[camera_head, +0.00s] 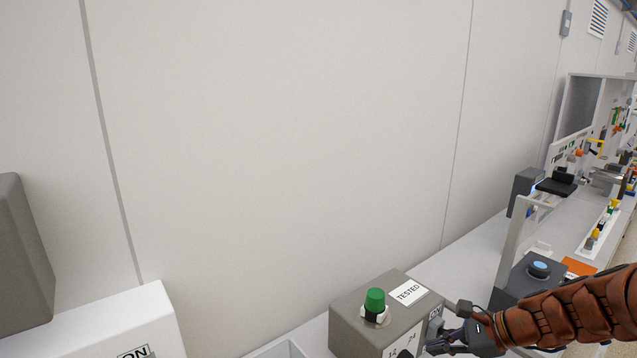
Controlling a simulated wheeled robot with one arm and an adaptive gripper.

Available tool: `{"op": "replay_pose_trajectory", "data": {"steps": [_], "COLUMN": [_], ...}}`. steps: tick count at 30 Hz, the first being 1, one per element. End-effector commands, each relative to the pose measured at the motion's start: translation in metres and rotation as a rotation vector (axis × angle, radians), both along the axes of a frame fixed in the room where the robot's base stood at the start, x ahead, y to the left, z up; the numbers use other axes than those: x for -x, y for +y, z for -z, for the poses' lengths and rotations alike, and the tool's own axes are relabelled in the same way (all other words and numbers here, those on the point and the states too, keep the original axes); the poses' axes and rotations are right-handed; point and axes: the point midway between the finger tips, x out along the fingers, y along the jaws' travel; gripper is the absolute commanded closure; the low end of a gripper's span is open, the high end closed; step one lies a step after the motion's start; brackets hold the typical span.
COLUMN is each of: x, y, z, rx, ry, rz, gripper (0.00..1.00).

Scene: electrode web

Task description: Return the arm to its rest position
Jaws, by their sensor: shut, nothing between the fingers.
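My gripper (446,343) is at the bottom right, at the end of my orange-brown arm, which comes in from the right edge. The gripper is shut and empty. Its fingertips are beside the front face of a grey box (347,326) with a green button (375,300) and a "TESTED" label (409,292) on top. I cannot tell whether they touch the box. The lower part of the box front is cut off by the frame edge.
A dark box with a blue button (539,269) stands behind my arm. A workbench (478,252) with racks and small coloured parts runs along the wall to the right. A white unit (110,322) and a grey block (22,255) stand at the left.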

Motion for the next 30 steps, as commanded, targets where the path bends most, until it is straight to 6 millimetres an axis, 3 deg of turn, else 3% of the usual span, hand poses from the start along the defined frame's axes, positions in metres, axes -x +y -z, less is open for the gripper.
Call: {"op": "replay_pose_trajectory", "data": {"steps": [1,6,13,21,30], "x": [0.011,0.056,0.123,0.2,0.272], "y": [0.018,0.065,0.101,0.109,0.085], "z": [-0.005,-0.014,-0.02,-0.022,-0.024], "rx": [0.04,0.169,0.339,0.527,0.702], "ry": [-0.017,-0.068,-0.131,-0.185,-0.211], "rz": [-0.082,-0.356,-0.71,-1.103,-1.477], "gripper": [1.0,1.0,1.0,1.0,1.0]}}
